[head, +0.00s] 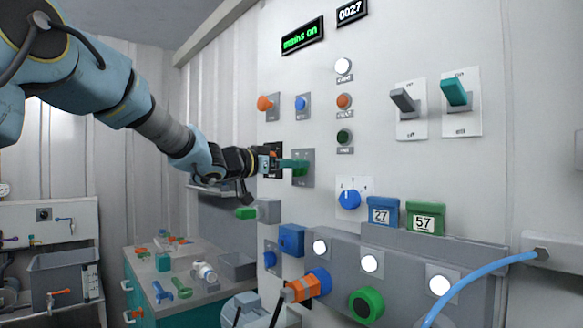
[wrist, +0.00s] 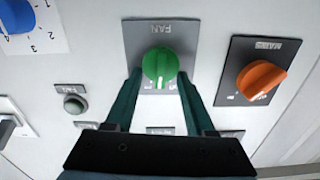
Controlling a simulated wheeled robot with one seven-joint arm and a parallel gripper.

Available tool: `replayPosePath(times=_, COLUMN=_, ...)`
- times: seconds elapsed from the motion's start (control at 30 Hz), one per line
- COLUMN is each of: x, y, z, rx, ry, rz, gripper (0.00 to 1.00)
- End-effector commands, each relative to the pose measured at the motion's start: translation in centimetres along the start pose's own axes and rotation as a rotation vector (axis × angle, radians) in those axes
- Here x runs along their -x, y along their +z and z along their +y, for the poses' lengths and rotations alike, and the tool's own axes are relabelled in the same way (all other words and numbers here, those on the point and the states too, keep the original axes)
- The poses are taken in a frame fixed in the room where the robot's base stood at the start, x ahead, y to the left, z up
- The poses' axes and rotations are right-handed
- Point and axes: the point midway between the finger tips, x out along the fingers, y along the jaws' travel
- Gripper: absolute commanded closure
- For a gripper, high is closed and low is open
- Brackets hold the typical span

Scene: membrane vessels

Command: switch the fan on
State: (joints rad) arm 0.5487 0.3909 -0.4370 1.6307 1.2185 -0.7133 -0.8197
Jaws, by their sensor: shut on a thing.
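The green fan knob (wrist: 160,64) sits on a grey plate marked FAN (wrist: 188,38), upside down in the wrist view. A white mark shows on the knob's lower edge. My gripper (wrist: 160,76) has its two teal fingers on either side of the knob and is shut on it. In the head view, my gripper (head: 292,164) reaches the fan plate (head: 304,178) from the left; its fingers largely hide the knob there. A dark green lamp (head: 344,137) on the panel looks unlit; a similar lamp (wrist: 74,103) shows in the wrist view.
The orange mains knob (wrist: 262,77) is close beside the fan plate. A green display (head: 302,36) appears to read mains on. Two lever switches (head: 404,101) (head: 455,92) and a blue dial (head: 349,199) are to the right. A grey ledge (head: 470,257) juts out below.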

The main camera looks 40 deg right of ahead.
Motion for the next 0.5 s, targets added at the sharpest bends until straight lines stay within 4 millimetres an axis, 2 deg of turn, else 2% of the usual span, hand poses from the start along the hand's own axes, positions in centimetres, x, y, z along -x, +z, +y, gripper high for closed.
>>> replayPosePath(times=0.2, x=-0.03, y=0.33, z=0.3, rx=-0.184, ry=0.001, rz=-0.001, gripper=1.0)
replayPosePath(times=0.5, x=-0.02, y=0.29, z=0.51, rx=-0.365, ry=0.001, rz=-0.001, gripper=1.0)
